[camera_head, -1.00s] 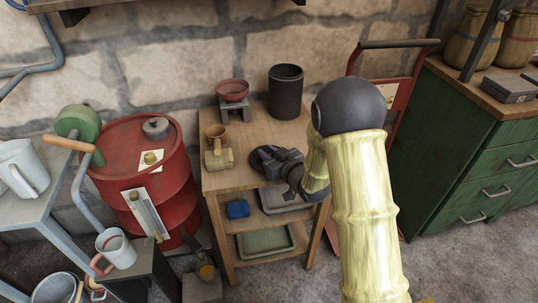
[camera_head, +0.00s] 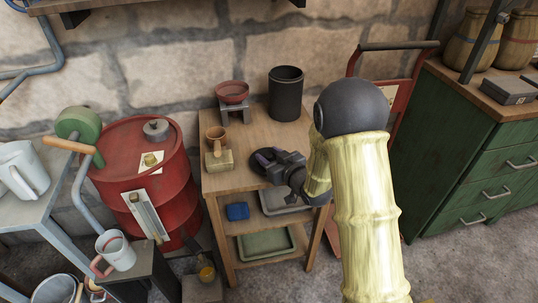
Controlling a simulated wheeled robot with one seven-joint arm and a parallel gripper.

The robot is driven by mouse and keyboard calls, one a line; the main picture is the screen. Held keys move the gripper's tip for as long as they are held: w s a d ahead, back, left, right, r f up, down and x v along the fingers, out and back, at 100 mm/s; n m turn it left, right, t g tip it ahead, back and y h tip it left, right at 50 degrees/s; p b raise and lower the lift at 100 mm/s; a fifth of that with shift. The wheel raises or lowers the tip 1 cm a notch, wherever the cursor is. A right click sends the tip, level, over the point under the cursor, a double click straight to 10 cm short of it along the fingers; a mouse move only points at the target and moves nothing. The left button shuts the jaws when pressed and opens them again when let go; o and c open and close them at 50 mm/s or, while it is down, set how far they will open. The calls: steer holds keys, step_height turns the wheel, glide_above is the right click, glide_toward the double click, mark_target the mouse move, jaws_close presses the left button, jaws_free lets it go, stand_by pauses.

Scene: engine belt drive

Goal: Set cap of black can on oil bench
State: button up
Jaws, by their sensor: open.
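The black can (camera_head: 286,96) stands upright at the back of the wooden bench (camera_head: 252,128), its dark mouth facing up with no cap on it. A flat dark round disc (camera_head: 256,167), seemingly its cap, is at the bench's front right, partly hidden by my gripper. My gripper (camera_head: 266,157) is open, its fingers over the disc. I cannot tell whether the fingers touch it. My arm hides the right side of the bench.
A red bowl on a small stand (camera_head: 232,93), a brown mug (camera_head: 216,138) and a tan block (camera_head: 219,161) stand left of the disc. Shelves below hold a blue item (camera_head: 238,211) and trays (camera_head: 265,243). A red drum (camera_head: 140,165) stands left.

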steer(key=v, duration=1.1)
steer(key=shift+d, duration=0.1)
steer(key=s+d+f+m+g+h, duration=0.2)
steer(key=s+d+m+g+h, duration=0.2)
steer(key=d+h, duration=0.5)
steer(key=s+d+m+g, duration=0.1)
steer(key=s+g, duration=0.2)
steer(key=s, duration=0.3)
steer(key=s+d+r+m+g, duration=0.1)
steer(key=s+d+m+g, duration=0.1)
steer(key=s, duration=0.4)
steer(key=shift+s+d+r+m+g, duration=0.2)
steer(key=shift+r+m+g, duration=0.1)
steer(key=shift+g, duration=0.1)
